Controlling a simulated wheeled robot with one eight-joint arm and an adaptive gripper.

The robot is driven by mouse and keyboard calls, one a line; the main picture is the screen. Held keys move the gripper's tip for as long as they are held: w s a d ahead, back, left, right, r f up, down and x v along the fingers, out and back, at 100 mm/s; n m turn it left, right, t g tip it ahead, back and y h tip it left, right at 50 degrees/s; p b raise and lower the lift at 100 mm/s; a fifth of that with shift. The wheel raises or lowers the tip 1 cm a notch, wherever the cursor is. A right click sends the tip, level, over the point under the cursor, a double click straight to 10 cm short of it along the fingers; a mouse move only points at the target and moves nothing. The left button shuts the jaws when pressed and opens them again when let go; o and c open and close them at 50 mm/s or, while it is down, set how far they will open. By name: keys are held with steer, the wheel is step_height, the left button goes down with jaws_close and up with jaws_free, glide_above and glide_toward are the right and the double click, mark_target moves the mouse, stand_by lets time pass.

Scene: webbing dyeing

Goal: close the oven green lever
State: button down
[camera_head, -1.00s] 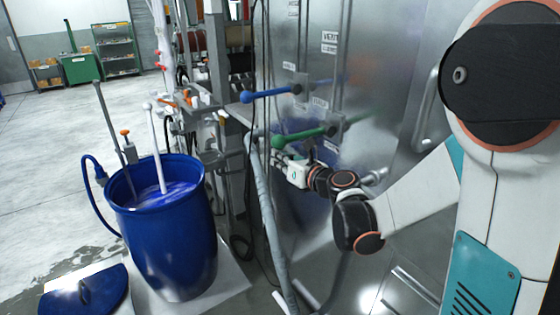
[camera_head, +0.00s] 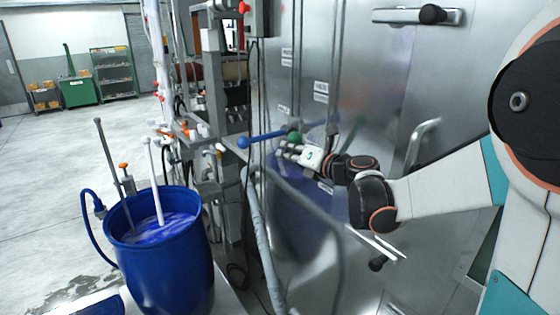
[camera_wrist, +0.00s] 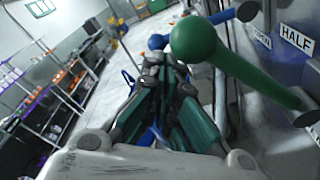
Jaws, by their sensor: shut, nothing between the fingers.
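The green lever's round knob (camera_head: 294,137) shows in the head view just above my gripper, against the steel wall. Its shaft is mostly hidden there. In the wrist view the green lever (camera_wrist: 250,73) is large and close, with its knob at upper middle and its shaft running down right to a metal mount. My gripper (camera_head: 282,148) is shut and empty, right below the knob in the head view. In the wrist view the gripper (camera_wrist: 170,78) fingers are together, left of and below the lever's shaft. I cannot tell whether they touch it.
A blue lever (camera_head: 262,138) sticks out left of the green knob, close to my gripper. Door handles (camera_head: 420,15) are on the steel wall. A blue barrel (camera_head: 170,265) with rods stands at lower left. Pipes and hanging cables are between barrel and wall. The floor at left is open.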

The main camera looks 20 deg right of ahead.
mark_target(295, 138)
steer(key=shift+w+d+r+p, duration=0.25)
steer(key=shift+d+r+p, duration=0.05)
steer(key=shift+d+r, duration=0.45)
steer(key=shift+w+d+r+p, duration=0.25)
steer(key=shift+d+r+p, duration=0.05)
steer(key=shift+d+r, duration=0.45)
